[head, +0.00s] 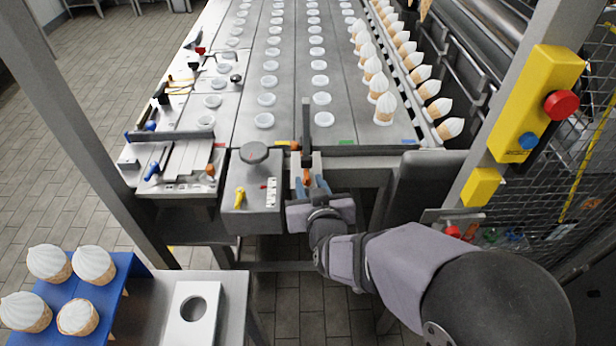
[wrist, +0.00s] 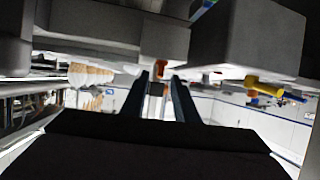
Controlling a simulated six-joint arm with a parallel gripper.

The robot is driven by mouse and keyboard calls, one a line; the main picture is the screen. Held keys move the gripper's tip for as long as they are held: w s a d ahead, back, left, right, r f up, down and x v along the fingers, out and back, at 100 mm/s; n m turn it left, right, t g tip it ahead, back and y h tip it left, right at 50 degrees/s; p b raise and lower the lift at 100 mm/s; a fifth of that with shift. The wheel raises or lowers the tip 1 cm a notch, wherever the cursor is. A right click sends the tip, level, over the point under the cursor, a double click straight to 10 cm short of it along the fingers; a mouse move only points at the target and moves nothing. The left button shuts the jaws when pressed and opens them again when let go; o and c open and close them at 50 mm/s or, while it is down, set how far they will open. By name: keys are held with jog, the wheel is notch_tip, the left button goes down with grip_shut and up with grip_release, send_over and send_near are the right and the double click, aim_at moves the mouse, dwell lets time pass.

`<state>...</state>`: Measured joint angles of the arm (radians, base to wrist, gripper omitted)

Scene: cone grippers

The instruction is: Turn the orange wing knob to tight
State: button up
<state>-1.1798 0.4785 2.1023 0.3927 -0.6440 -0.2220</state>
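A small orange knob (head: 306,176), which looks like the wing knob, sits on the front edge of the conveyor table, beside a dark upright bar. My gripper (head: 311,186) is right in front of it, with its two blue-grey fingers apart. In the wrist view, orange (wrist: 157,88) shows between the fingertips of my gripper (wrist: 160,80), with a gap visible to the right finger. I cannot tell whether the left finger touches it. The knob's turn position and any tight mark are too small to read.
A grey box with a round dark knob (head: 254,152) and a yellow lever (head: 239,197) stands just left of my gripper. Cones (head: 384,108) and white cups (head: 264,121) line the conveyor. A yellow control box (head: 537,100) is on the right post. A blue rack (head: 108,292) holds several cones.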

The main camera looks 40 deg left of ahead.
aim_at(307, 179)
jog(key=shift+x, duration=1.45)
jog(key=shift+p, duration=0.3)
grip_shut()
